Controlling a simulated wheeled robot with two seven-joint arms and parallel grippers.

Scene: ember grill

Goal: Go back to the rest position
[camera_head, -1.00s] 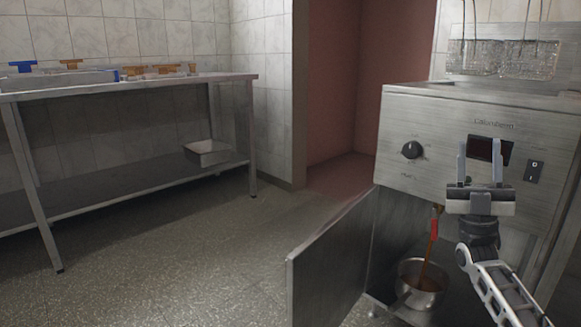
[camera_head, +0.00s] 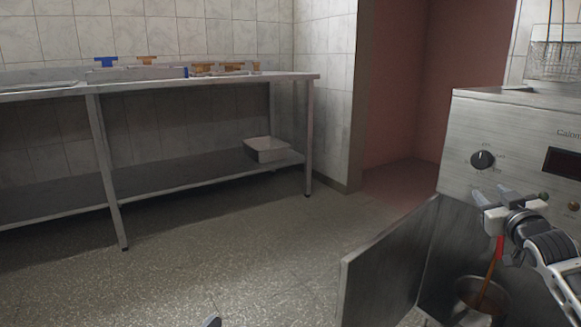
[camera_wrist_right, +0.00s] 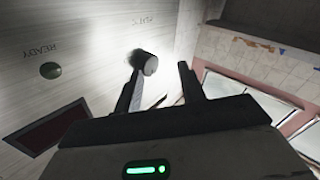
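My right gripper (camera_head: 490,192) is in front of the fryer's metal front panel (camera_head: 468,132), below the black knob (camera_head: 483,160). It is empty. In the right wrist view its two fingers (camera_wrist_right: 160,80) stand apart, with the knob (camera_wrist_right: 148,63) beyond them. Only a small grey tip (camera_head: 212,322), probably of my left gripper, shows at the bottom edge of the head view; its opening cannot be judged.
The fryer's cabinet door (camera_head: 385,268) stands open. The floor between is clear.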

